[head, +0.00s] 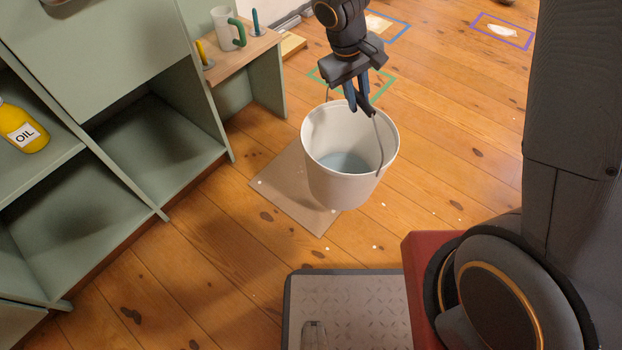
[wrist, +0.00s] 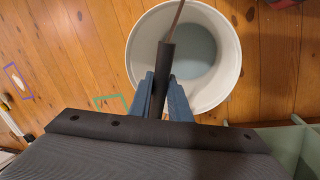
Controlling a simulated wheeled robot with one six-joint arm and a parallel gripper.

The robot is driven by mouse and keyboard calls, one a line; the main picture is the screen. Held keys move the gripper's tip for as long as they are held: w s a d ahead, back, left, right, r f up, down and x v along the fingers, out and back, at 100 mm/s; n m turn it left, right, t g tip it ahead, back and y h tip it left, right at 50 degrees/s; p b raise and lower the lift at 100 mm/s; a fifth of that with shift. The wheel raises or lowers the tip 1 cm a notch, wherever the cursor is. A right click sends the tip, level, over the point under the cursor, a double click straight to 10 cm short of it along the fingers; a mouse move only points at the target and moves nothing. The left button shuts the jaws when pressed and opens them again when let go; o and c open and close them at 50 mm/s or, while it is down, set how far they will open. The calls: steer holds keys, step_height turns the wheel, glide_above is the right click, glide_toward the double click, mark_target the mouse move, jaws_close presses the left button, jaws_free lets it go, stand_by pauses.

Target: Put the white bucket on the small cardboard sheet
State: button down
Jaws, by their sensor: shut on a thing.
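The white bucket (head: 349,178) hangs upright from its handle under my gripper (head: 360,102) in the head view. My gripper is shut on the dark grip of the handle. In the wrist view my gripper (wrist: 162,98) closes on that grip, and the bucket (wrist: 232,88) opens beyond it, with something pale blue-grey inside at the bottom. The small cardboard sheet (head: 285,196) lies flat on the floor, behind and to the left of the bucket in the head picture. The bucket covers part of the sheet. How high the bucket is above it is hard to tell.
A green shelf unit (head: 190,85) with a yellow oil bottle (head: 20,128) stands at the left. A small bench (head: 245,52) holds a white mug (head: 222,28). Green, blue and purple (head: 503,30) outlines mark the floor. Open floor (head: 455,160) lies right of the bucket.

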steer(key=w+a+f+n+t+b, duration=0.15)
steer(key=w+a+n, duration=0.35)
steer(key=a, duration=0.5)
step_height(320, 180, down, 11)
steer(key=b, duration=0.4)
steer(key=shift+a+y, duration=0.2)
steer(key=shift+y, duration=0.2)
steer(key=c, duration=1.6)
jaws_free()
steer(key=shift+s, duration=0.1)
steer(key=shift+c, duration=0.2)
steer(key=shift+r, duration=0.1)
steer(key=p+v, duration=0.4)
steer(key=v, duration=0.8)
steer(key=s+r+m+g+y, duration=0.1)
steer(key=s+r, duration=0.5)
steer(key=s, duration=0.7)
steer(key=s+r+m+g+y, duration=0.2)
steer(key=s+r, duration=0.4)
steer(key=s, duration=0.6)
steer(key=shift+s+d+m, duration=0.25)
steer(key=shift+s+m, duration=0.15)
